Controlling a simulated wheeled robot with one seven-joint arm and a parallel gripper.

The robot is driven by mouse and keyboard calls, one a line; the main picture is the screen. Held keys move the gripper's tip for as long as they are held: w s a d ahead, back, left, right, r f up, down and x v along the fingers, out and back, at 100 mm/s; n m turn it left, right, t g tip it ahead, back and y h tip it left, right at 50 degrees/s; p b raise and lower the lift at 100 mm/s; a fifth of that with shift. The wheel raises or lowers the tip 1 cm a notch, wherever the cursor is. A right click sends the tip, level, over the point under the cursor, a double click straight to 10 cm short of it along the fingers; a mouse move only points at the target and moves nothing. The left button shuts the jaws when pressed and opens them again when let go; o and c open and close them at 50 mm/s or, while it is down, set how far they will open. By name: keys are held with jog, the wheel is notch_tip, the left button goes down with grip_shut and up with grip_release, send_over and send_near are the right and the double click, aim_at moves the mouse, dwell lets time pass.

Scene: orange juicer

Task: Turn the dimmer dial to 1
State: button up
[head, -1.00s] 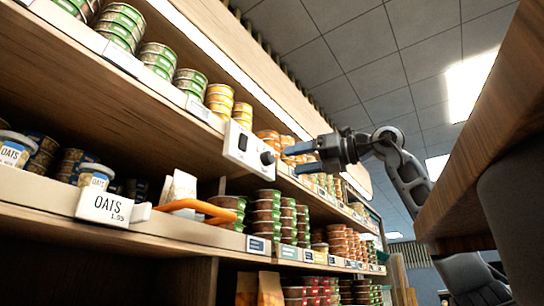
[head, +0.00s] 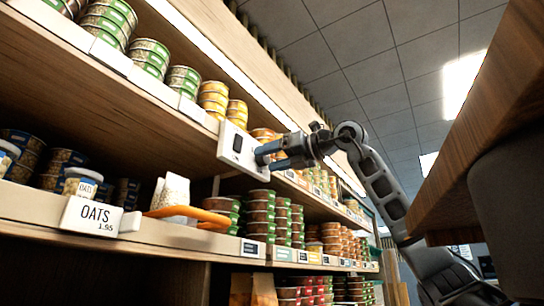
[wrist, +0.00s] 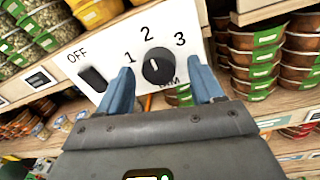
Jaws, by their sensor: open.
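The white dimmer panel (head: 236,146) is mounted on the front edge of the upper shelf. In the wrist view the panel (wrist: 102,54) carries the marks OFF, 1, 2 and 3, with a dark switch (wrist: 93,79) by OFF. The black round dimmer dial (wrist: 157,67) sits below the 2. A small pale mark shows on it, but I cannot tell which number it points to. My gripper (wrist: 160,68) is open, with one blue finger on each side of the dial and gaps visible. In the head view my gripper (head: 262,153) reaches the panel from the right and hides the dial.
Shelves of stacked tins (head: 150,58) surround the panel above and below. A wooden edge (head: 475,130) hangs at the right. Open space lies right of the shelves.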

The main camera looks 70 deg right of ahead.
jog(key=c, duration=1.1)
jog(key=shift+o, duration=0.2)
jog(key=shift+n, duration=0.3)
jog(key=n, duration=0.5)
jog(key=shift+b, duration=0.4)
jog(key=n, duration=0.5)
jog(key=shift+r+n+g, duration=0.1)
jog(key=shift+n+g, duration=0.3)
